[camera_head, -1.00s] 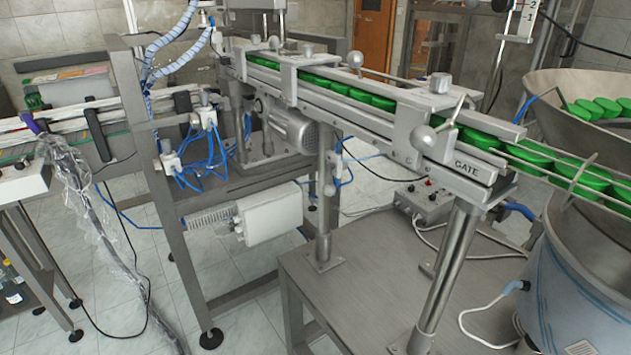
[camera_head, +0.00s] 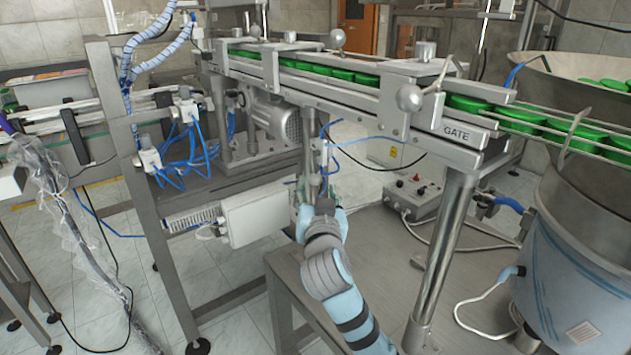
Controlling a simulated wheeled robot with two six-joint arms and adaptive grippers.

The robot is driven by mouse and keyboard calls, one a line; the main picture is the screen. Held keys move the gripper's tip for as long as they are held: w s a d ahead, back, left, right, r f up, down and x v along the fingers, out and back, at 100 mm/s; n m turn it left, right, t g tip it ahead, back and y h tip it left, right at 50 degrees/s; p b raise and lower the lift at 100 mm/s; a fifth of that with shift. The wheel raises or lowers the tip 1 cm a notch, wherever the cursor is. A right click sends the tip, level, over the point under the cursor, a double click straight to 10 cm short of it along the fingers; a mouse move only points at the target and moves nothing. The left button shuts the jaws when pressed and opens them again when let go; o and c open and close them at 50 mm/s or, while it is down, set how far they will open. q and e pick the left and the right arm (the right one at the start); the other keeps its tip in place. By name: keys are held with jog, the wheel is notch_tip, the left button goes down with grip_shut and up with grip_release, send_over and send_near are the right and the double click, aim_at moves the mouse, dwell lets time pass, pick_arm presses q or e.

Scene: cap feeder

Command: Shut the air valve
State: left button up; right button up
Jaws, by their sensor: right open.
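A small pale fitting (camera_head: 326,152) with thin blue air tubes sits beside the upright post under the conveyor. It looks like the air valve, but its handle cannot be made out. My right gripper (camera_head: 314,188) reaches up from the lower middle and is open just below this fitting, in front of the post. The dark gripper body and my arm hide the lower post. Whether the fingers touch anything cannot be told. My left gripper is not in view.
The conveyor (camera_head: 370,97) with green caps (camera_head: 500,126) runs above my gripper. A silver knob (camera_head: 409,98) sticks out at its front. A control box (camera_head: 415,197) stands on the metal table (camera_head: 385,260). A white box (camera_head: 255,214) hangs left of my gripper. The cap bowl is at right.

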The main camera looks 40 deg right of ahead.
aim_at(316, 182)
jog(key=x, duration=0.6)
jog(key=shift+w+d, duration=0.1)
grip_shut()
